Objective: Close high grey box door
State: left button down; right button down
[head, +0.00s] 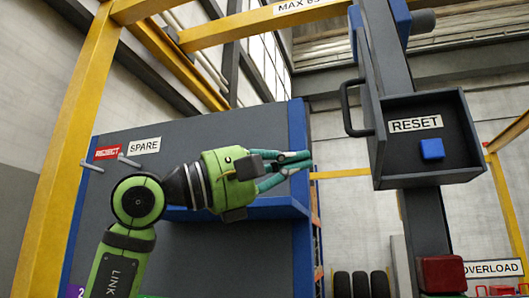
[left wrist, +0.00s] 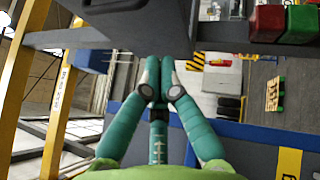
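The high grey box (head: 430,112) is on a dark post at upper right in the head view. Its front is open, showing a RESET label (head: 414,124) and a blue button (head: 432,149). Its grey door (head: 370,107) stands swung open at the left side, with a dark handle (head: 345,108) on it. My left gripper (head: 309,160) is left of and below the door handle, apart from it in the picture. Its green fingers come together at the tips with nothing between them; they also show in the left wrist view (left wrist: 161,80). My right gripper is not in view.
A large grey panel (head: 240,140) with blue edges, a REJECT label (head: 107,153) and a SPARE label (head: 144,145) stands behind my left arm. Yellow beams (head: 75,130) frame the left and top. A red block (head: 442,273) is low on the post.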

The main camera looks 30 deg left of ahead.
pick_arm(q)
jog(key=d, duration=0.1)
jog(key=w+d+r+p, duration=0.1)
jog(key=d, duration=0.1)
jog(key=d+r+p, duration=0.1)
jog(key=d, duration=0.1)
jog(key=shift+w+r, duration=0.15)
jog(key=shift+a, duration=0.1)
